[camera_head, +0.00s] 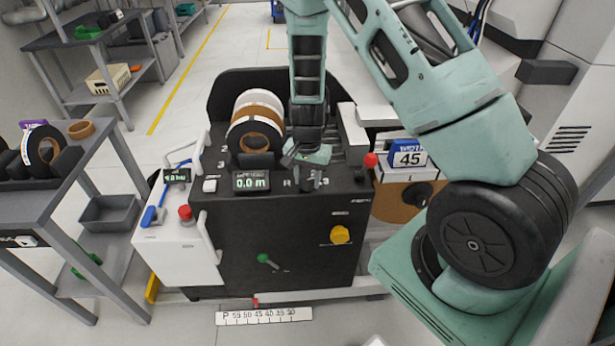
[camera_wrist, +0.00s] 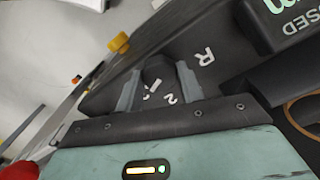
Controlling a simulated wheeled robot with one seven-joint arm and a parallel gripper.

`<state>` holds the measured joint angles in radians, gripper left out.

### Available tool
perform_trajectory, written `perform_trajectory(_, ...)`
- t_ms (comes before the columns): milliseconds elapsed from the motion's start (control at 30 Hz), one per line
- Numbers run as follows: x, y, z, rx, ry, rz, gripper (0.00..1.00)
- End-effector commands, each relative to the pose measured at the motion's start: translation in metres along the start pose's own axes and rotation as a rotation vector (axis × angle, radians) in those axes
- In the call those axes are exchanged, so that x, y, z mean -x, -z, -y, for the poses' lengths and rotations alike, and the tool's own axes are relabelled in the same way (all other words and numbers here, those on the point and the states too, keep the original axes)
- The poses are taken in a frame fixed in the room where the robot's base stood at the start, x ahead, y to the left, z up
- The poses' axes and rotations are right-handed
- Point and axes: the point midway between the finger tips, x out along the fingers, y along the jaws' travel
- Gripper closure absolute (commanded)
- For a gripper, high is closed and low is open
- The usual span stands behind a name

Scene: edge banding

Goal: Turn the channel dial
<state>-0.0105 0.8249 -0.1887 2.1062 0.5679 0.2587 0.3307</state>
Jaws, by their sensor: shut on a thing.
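The channel dial (camera_wrist: 157,72) is a dark knob on the black machine's top panel, with white marks "R" and "2" near it in the wrist view. My gripper (camera_wrist: 158,86) has one grey finger on each side of the dial and is shut on it. In the head view, my gripper (camera_head: 307,158) comes down from above onto the panel, right of the "0.0 m" display (camera_head: 252,181). The dial is mostly hidden there behind the gripper, with "R" and "3" showing beside it.
Tape rolls (camera_head: 256,130) stand behind the display. A yellow knob (camera_head: 340,234) and a green lever (camera_head: 265,259) are on the front face. A red button (camera_head: 185,212) is at left.

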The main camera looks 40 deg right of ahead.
Motion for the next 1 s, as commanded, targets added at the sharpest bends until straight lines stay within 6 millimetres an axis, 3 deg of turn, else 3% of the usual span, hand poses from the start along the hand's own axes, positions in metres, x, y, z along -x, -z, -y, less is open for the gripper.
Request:
perform_trajectory(167, 0.001, 0.000, 0.001, -0.002, 0.001, -0.001, 0.85)
perform_trajectory(200, 0.000, 0.000, 0.001, -0.002, 0.001, 0.000, 0.57)
perform_trajectory(267, 0.000, 0.000, 0.001, -0.002, 0.001, 0.000, 0.41)
perform_trajectory(667, 0.007, 0.000, 0.001, 0.001, 0.002, -0.002, 0.41)
perform_trajectory(767, 0.021, 0.001, 0.001, 0.000, 0.003, -0.003, 0.41)
perform_trajectory(1000, 0.076, 0.000, 0.002, 0.001, 0.006, -0.004, 0.41)
